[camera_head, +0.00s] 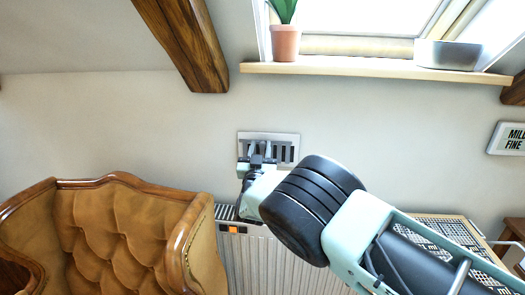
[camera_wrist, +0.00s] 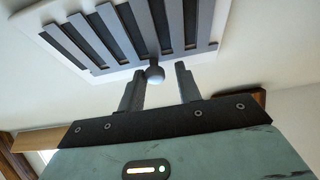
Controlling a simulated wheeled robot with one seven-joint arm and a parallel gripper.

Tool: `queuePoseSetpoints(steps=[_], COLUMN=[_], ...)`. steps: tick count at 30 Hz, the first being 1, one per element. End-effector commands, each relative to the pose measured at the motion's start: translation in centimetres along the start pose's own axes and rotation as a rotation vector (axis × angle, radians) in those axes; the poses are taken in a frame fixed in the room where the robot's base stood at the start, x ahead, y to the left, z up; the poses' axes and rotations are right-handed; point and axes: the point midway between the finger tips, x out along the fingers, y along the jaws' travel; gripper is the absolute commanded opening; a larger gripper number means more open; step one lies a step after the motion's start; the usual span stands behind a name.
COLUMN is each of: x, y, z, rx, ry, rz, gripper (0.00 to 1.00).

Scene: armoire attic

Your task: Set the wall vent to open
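The wall vent (camera_head: 284,150) is a pale plate with dark slots on the wall above the radiator. In the wrist view the vent (camera_wrist: 90,35) fills the upper left, with grey slats and dark gaps between several of them. A small round grey knob (camera_wrist: 154,74) sits at its lower edge. My gripper (camera_wrist: 160,78) is open, with its two fingers on either side of the knob and gaps showing between. Whether a finger touches the knob cannot be told. In the head view my gripper (camera_head: 257,155) is in front of the vent's left part and hides some of it.
A white radiator (camera_head: 285,265) stands below the vent, partly behind my arm. A tufted tan armchair (camera_head: 115,225) is at the left. A window sill (camera_head: 370,68) above holds a potted plant (camera_head: 285,42) and a metal planter (camera_head: 447,54). Bare wall lies beside the vent.

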Motion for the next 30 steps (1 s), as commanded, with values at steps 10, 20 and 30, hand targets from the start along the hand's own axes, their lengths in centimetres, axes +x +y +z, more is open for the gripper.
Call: queuePoseSetpoints(steps=[10,20,30], x=[-0.2,-5.4,-13.3], y=[0.1,0.0,0.0], z=[0.0,0.2,0.2], rx=[0.000,-0.001,0.000], ry=[0.001,-0.001,-0.001], rz=[0.003,0.002,0.000], gripper=[0.42,0.42,0.42])
